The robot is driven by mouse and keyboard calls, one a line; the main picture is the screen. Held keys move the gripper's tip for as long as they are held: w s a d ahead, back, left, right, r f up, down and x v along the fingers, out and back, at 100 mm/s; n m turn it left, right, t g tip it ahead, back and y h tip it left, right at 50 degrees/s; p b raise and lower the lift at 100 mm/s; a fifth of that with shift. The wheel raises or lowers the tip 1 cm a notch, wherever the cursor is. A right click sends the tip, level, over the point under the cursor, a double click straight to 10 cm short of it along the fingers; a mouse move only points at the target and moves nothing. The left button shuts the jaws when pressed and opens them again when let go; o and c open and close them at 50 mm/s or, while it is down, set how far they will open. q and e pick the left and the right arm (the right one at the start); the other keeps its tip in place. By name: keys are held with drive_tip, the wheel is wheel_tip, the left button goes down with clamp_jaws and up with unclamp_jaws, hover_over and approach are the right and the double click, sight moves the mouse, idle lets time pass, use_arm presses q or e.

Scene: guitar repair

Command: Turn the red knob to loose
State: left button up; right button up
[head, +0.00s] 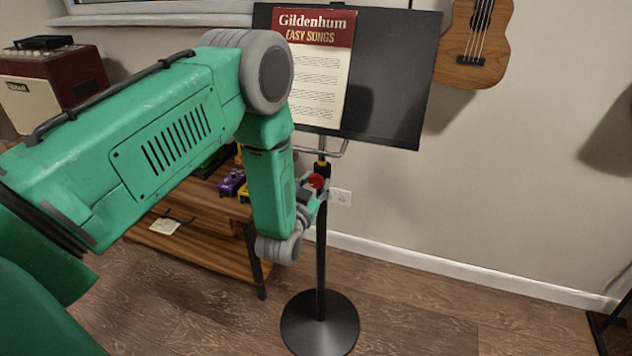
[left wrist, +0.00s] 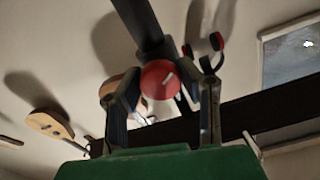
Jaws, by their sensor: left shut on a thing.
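The red knob (head: 317,181) sits on the upper part of the black stand pole (head: 321,250), just under the music stand's desk (head: 395,75). In the left wrist view the red knob (left wrist: 160,80) faces the camera, with a pale mark slanting on its face. My left gripper (head: 312,186) is at the knob, its fingers on either side of it. In the left wrist view my left gripper (left wrist: 162,88) is shut on the knob. My right gripper is in neither view.
A songbook (head: 318,70) rests on the desk. A ukulele (head: 475,45) hangs on the wall at right. A wooden table (head: 200,245) with small pedals (head: 232,182) stands left of the pole.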

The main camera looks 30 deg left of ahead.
use_arm(q)
drive_tip(key=n, duration=0.5)
drive_tip(key=shift+s+d+f+n, duration=0.1)
drive_tip(key=shift+s+f+n, duration=0.1)
drive_tip(key=shift+f+n, duration=0.15)
idle(0.5)
drive_tip(key=o, duration=1.1)
drive_tip(key=shift+o, duration=0.2)
drive_tip(key=shift+w, duration=0.15)
drive_tip(key=shift+r, duration=0.1)
drive_tip(key=v, duration=1.2)
